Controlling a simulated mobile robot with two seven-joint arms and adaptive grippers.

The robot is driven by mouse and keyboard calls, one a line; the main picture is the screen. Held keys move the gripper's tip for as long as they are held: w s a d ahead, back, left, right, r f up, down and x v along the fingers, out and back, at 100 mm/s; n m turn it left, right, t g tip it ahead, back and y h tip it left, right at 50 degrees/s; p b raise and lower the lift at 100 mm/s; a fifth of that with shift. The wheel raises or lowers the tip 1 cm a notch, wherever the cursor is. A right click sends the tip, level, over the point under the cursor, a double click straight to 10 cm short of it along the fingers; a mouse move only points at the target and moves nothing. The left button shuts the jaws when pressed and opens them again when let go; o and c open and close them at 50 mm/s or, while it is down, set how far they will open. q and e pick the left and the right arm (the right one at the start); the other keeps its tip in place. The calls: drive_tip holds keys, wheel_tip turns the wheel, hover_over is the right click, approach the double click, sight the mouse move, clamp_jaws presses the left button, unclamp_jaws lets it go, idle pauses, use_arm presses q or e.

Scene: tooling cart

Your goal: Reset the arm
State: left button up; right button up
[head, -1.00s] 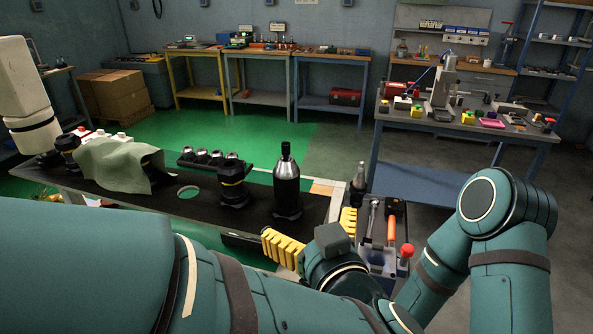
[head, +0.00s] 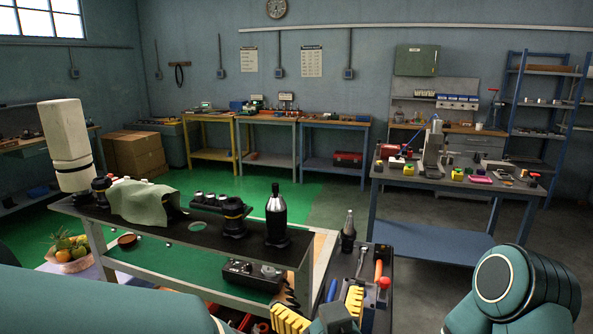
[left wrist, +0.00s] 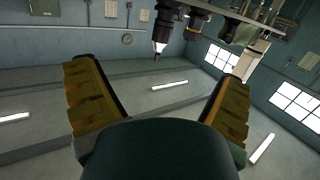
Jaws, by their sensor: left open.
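My left gripper (head: 316,302) shows at the bottom edge of the head view, its two yellow ridged fingers spread apart with nothing between them. It is just in front of the cart's right end, near the tool tray. In the left wrist view the same open gripper (left wrist: 157,72) points up toward the walls and ceiling, with the tool holders hanging at the top of that view. My right arm (head: 520,290) shows at the lower right as a teal bent elbow. Its gripper is out of view.
The tooling cart (head: 140,236) carries dark tool holders (head: 276,215) and a green cloth (head: 143,203). A tool tray (head: 380,262) with a bottle, an orange handle and a red knob stands right of it. A blue workbench (head: 450,190) stands behind; floor between is clear.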

use_arm(q)
drive_tip(key=w+a+f+m+g+h, duration=0.1)
drive_tip(key=w+a+f+g+h, duration=0.15)
drive_tip(key=f, duration=0.55)
drive_tip(key=w+a+f+m+g+h, duration=0.1)
drive_tip(key=w+a+f+g, duration=0.15)
drive_tip(key=f, duration=0.55)
drive_tip(key=w+a+f+g+h, duration=0.1)
drive_tip(key=w+a+f, duration=0.15)
drive_tip(key=f, duration=0.65)
drive_tip(key=s+a+f+g+h, duration=0.1)
drive_tip(key=s+a+f+g, duration=0.2)
drive_tip(key=s+f, duration=0.4)
drive_tip(key=s+a+f+g+h, duration=0.2)
drive_tip(key=s+f+g, duration=0.3)
drive_tip(key=s+f, duration=0.2)
wheel_tip(320, 180, down, 2)
drive_tip(key=shift+a+f, duration=0.2)
drive_tip(key=shift+a, duration=0.2)
